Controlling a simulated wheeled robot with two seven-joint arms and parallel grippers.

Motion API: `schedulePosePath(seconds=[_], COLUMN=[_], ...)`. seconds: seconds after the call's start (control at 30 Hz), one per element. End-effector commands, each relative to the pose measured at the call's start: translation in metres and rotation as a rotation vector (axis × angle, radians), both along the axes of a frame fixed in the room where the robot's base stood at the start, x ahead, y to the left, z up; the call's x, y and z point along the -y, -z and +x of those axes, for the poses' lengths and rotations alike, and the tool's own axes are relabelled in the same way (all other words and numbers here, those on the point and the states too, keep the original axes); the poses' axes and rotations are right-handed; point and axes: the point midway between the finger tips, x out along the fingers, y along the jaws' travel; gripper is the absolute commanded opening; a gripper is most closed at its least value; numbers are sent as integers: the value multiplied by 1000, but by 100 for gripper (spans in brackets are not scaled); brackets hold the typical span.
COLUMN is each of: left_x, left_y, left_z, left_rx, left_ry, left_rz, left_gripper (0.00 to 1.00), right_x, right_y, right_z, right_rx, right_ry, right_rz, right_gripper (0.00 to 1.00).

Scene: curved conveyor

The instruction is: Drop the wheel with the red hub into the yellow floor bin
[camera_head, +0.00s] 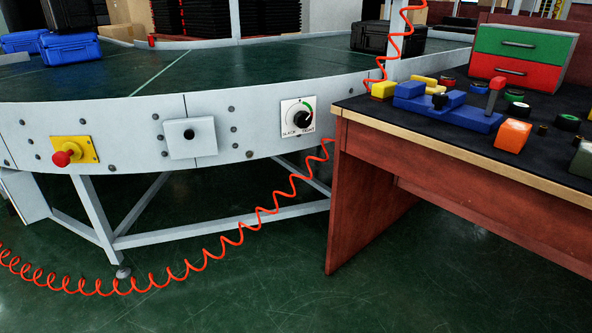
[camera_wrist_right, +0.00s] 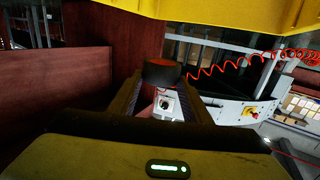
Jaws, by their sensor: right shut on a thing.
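The wheel with the red hub (camera_wrist_right: 162,72) shows in the right wrist view as a black tyre with a red-orange face. It sits at the tips of my right gripper (camera_wrist_right: 162,88), which is shut on it. The wrist picture appears upside down, with the conveyor's legs above its panel. A large yellow surface, apparently the yellow floor bin (camera_wrist_right: 285,12), runs along the top edge of that view, apart from the wheel. Its full opening is not clear. The head view shows neither the bin nor either gripper.
A dark-topped workbench (camera_head: 350,110) at right holds a blue fixture (camera_head: 455,115), an orange block (camera_head: 512,136), several wheels and a green-and-red drawer unit (camera_head: 522,55). The curved conveyor (camera_head: 200,75) stands left. A red coiled hose (camera_head: 190,268) hangs across the open floor.

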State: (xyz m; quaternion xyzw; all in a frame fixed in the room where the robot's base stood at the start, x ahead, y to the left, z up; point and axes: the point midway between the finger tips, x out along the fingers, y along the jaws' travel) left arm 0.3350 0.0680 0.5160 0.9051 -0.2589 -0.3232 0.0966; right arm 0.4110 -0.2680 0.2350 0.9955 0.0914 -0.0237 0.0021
Motion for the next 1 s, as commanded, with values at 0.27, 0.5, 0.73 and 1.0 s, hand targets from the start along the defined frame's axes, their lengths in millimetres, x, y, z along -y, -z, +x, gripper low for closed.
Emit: schedulePosePath(seconds=[0.27, 0.5, 0.73, 1.0], left_x=[0, -1, -3, -7], left_y=[0, -1, 1, 13], left_z=[0, 0, 0, -1], left_rx=[0, -1, -14, -39], left_ry=[0, 0, -2, -2], left_rz=[2, 3, 26, 55], left_gripper=[31, 31, 31, 31], right_x=[0, 1, 9, 17], right_y=[0, 0, -3, -5], right_z=[0, -6, -45, -90], right_rx=[1, -3, -5, -1], right_ry=[0, 0, 1, 1], right_rz=[0, -1, -1, -1], right_gripper=[66, 66, 66, 66])
